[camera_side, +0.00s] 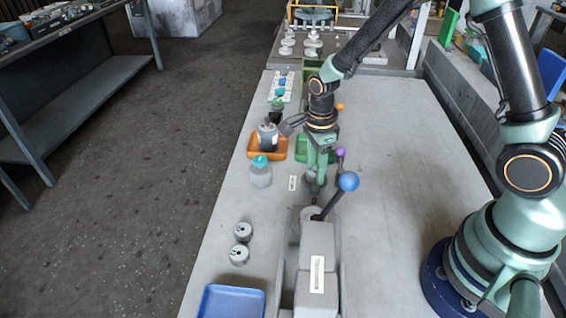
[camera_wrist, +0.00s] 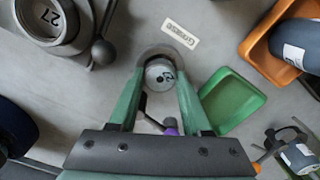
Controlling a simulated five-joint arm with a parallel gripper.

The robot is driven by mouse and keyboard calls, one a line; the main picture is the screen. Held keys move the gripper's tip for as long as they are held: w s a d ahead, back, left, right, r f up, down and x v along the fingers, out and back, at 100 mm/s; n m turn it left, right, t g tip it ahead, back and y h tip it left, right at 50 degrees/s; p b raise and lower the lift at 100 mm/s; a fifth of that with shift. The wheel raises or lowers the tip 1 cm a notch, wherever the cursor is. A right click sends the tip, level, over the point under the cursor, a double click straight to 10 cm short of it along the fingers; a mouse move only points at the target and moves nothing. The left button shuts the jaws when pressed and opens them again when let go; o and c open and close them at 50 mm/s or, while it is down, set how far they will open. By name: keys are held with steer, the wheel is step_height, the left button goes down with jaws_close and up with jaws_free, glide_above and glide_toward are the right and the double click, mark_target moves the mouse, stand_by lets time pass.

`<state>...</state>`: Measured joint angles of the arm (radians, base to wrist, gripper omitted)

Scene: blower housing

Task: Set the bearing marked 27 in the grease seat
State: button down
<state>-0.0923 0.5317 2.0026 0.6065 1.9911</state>
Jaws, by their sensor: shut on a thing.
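In the wrist view, my gripper (camera_wrist: 160,76) is shut on a small round grey bearing (camera_wrist: 159,80). Its dark mark is turned sideways and only partly readable, perhaps starting with 2. A grey round seat (camera_wrist: 152,51) shows just behind it, beside a label reading Grease (camera_wrist: 181,34). I cannot tell whether the bearing touches its bottom. A bearing marked 27 (camera_wrist: 60,14) sits in a ring-shaped holder with a ball-ended lever at the upper left. In the side view, my gripper (camera_side: 316,182) is low over the table; its fingers hide the held bearing.
Two round grey parts (camera_side: 240,254) stand at the table's left. An orange tray (camera_side: 281,152) with a jar, a green tray (camera_side: 303,156) and a blue tray (camera_side: 232,302) lie around.

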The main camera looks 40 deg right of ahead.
steer(key=shift+f, duration=0.45)
stand_by(0.3)
jaws_free()
steer(key=shift+r, duration=3.75)
steer(key=shift+r, duration=0.2)
steer(key=s+d+r+n+t, duration=0.1)
steer(key=s+r+n, duration=0.4)
steer(key=n, duration=0.6)
steer(key=s+d+r+n+t, duration=0.2)
steer(key=s+r+n+t, duration=0.2)
steer(key=r+n, duration=0.6)
steer(key=shift+s+d+r+n+t, duration=0.2)
steer(key=shift+s+d+n+t, duration=0.1)
steer(key=shift+s+n, duration=0.1)
